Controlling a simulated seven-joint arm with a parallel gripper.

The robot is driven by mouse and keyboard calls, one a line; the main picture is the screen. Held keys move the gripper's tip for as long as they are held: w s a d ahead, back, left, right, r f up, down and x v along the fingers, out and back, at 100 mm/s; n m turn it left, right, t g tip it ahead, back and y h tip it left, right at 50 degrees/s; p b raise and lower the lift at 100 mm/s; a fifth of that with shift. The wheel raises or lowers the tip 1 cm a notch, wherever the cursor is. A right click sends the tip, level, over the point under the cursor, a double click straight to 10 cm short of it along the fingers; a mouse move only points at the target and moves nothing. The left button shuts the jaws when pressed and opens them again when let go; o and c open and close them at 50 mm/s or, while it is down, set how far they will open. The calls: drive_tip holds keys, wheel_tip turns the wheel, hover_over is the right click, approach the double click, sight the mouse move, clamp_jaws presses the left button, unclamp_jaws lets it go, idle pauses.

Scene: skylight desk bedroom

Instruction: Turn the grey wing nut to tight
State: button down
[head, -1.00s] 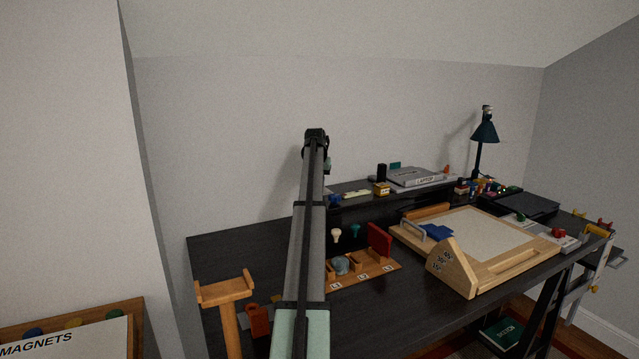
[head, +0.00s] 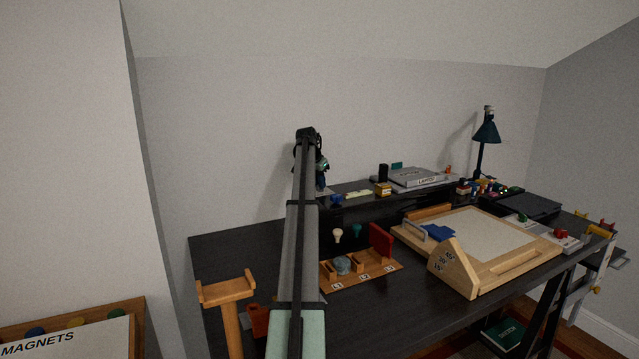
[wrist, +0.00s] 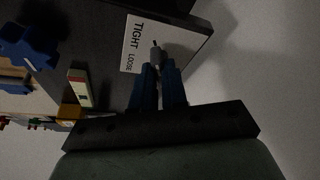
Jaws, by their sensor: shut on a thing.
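The grey wing nut (wrist: 155,52) stands by a white plate (wrist: 133,46) marked TIGHT and LOOSE, at the end of a dark shelf in the wrist view. My gripper (wrist: 158,68) has its two blue fingers shut on the wing nut, whose upper part and thin tip show beyond them. Its lower part is hidden between the fingers. The wing's exact angle against the two words is hard to tell. In the head view my gripper (head: 322,183) is at the left end of the raised shelf, and the nut is too small to make out.
A blue object (wrist: 28,45), a pale strip (wrist: 80,88) and a yellow box (wrist: 72,114) lie near the plate. Below stand a peg rack (head: 362,272) and a wooden drawing board (head: 485,235).

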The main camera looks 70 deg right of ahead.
drive_tip(key=shift+f, duration=0.15)
drive_tip(key=c, duration=1.2)
unclamp_jaws()
drive_tip(key=shift+o, duration=0.2)
drive_tip(key=shift+r, duration=0.2)
drive_tip(key=v, duration=1.3)
drive_tip(key=shift+r, duration=0.25)
drive_tip(key=shift+w, duration=0.1)
